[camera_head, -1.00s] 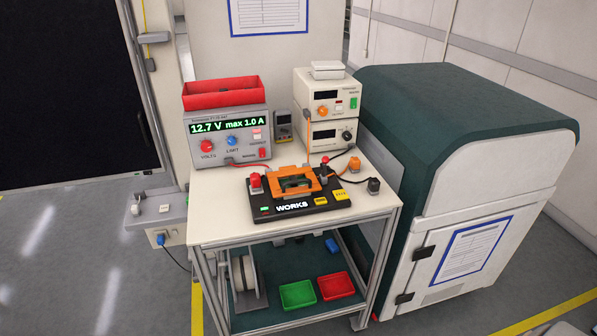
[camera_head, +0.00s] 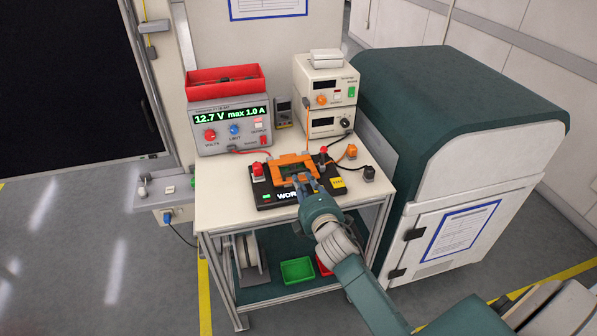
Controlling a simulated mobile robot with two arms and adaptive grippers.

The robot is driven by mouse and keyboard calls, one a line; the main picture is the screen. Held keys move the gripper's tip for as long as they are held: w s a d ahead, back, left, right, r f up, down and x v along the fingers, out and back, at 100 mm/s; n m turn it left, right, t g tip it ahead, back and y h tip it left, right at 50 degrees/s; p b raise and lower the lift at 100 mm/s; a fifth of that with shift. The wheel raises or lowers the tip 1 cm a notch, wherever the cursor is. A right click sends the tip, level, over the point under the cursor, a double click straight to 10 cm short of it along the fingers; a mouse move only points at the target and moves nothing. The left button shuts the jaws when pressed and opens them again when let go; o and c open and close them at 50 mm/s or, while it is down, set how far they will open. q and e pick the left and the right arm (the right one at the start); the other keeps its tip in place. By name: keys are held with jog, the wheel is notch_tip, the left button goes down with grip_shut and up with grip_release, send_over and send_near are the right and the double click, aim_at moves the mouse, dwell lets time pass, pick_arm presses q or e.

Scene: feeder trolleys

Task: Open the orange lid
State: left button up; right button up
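The orange lid (camera_head: 284,161) is a frame-shaped cover on the black fixture marked "WORKS" (camera_head: 262,198), on top of the white trolley. The lid looks lowered onto the fixture. My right gripper (camera_head: 302,180) is at the lid's front edge, with my arm reaching in from the lower right. Its fingers overlap the front of the lid in this view. They are too small to tell whether they touch it or are closed on it. The gripper hides the front of the lid and part of the fixture's lettering. My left gripper is not in view.
A power supply (camera_head: 218,143) with a red tray (camera_head: 211,82) on it stands at the back left of the trolley top (camera_head: 216,196). Two stacked instruments (camera_head: 325,100) stand at the back right. Cables with plugs lie right of the fixture. A green-and-white cabinet (camera_head: 450,120) stands close on the right.

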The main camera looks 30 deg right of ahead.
aim_at(297, 170)
jog(key=x, duration=0.6)
grip_shut()
